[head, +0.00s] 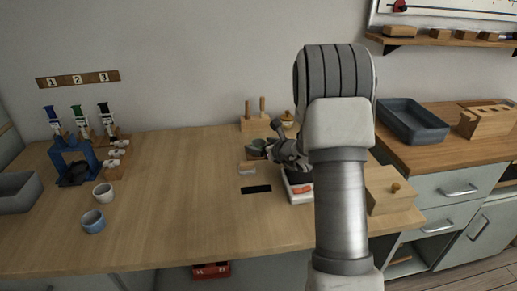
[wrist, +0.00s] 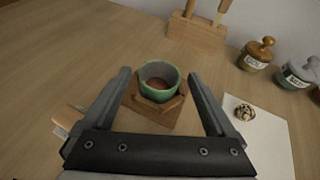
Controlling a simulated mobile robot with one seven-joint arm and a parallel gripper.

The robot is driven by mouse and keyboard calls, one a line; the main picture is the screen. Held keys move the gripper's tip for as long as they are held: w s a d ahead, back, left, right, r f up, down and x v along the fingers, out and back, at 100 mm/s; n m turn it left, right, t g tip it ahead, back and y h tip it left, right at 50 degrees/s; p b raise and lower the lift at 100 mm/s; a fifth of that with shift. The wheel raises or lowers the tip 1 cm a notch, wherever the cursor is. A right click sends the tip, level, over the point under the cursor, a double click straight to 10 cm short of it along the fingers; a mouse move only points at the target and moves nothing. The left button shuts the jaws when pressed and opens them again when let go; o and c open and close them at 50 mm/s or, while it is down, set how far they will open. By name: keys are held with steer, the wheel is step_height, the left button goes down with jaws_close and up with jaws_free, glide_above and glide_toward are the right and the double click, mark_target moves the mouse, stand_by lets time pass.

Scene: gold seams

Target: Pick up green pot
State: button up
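The green pot (wrist: 158,82) stands upright on a small wooden block or coaster (wrist: 155,112) in the wrist view. It has a green rim and a reddish-brown inside. My gripper (wrist: 160,76) is open, with one finger on each side of the pot; I cannot tell whether either finger touches it. In the head view, my gripper (head: 270,140) is near the back of the table, and my arm hides part of the area around it. A greenish shape beside the gripper there is too small to make out clearly.
A wooden tool block (wrist: 197,30) stands behind the pot. A gold-lidded jar (wrist: 257,55) and a grey-green jar (wrist: 298,74) stand to the right, near a white sheet (wrist: 268,140) with a small gold-brown object (wrist: 244,112).

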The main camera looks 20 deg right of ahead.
steer(key=c, duration=1.2)
steer(key=shift+c, duration=0.2)
